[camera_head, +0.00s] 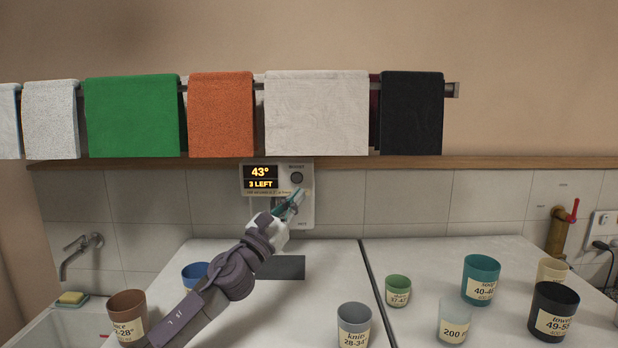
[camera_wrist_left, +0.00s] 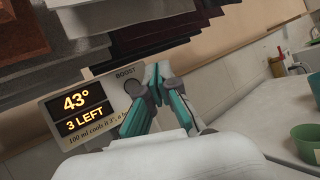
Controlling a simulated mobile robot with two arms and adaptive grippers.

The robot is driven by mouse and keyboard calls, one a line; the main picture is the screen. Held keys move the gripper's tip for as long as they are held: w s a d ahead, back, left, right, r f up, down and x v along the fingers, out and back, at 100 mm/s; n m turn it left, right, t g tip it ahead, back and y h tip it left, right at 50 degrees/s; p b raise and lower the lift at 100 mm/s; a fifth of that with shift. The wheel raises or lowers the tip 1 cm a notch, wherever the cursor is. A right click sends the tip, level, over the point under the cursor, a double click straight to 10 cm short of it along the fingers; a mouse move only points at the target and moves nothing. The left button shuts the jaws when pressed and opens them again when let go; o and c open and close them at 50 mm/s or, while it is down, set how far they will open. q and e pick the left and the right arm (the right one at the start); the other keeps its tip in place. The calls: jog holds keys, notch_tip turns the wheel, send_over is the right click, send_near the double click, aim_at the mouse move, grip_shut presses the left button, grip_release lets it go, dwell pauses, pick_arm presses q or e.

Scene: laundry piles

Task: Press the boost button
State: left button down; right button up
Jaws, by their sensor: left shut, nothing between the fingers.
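The white control panel (camera_head: 307,211) is on the tiled wall under the towel rail. Its display (camera_head: 261,178) reads 43° and 3 LEFT, and it also shows in the left wrist view (camera_wrist_left: 82,114). The round dark boost button (camera_head: 297,178) is at the panel's upper right, under a small label. In the left wrist view the boost button (camera_wrist_left: 132,88) is partly hidden by my finger. My left gripper (camera_head: 298,195) is shut and empty, its teal fingertips in front of the panel, just below the button in the head view. I cannot tell whether they touch the panel. My right gripper is out of view.
Several towels hang above, including a green towel (camera_head: 132,115) and an orange towel (camera_head: 221,114). Labelled cups stand on the white counter, including a brown cup (camera_head: 128,316), a grey cup (camera_head: 353,324) and a green cup (camera_head: 397,290). A brass red-handled tap (camera_head: 558,232) is at right.

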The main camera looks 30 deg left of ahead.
aim_at(297, 178)
pick_arm(q)
jog(key=w+a+r+b, duration=0.1)
jog(key=w+a+b, duration=0.2)
jog(key=w, duration=0.3)
jog(key=shift+w+a, duration=0.2)
jog(key=shift+a, duration=0.6)
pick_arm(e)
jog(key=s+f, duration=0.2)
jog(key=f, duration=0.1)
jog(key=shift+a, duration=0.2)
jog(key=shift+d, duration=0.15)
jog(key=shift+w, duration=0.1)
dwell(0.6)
pick_arm(q)
jog(key=shift+w+a+b, duration=0.2)
jog(key=shift+w+b, duration=0.05)
jog(key=shift+b, duration=0.1)
jog(key=shift+w, duration=0.1)
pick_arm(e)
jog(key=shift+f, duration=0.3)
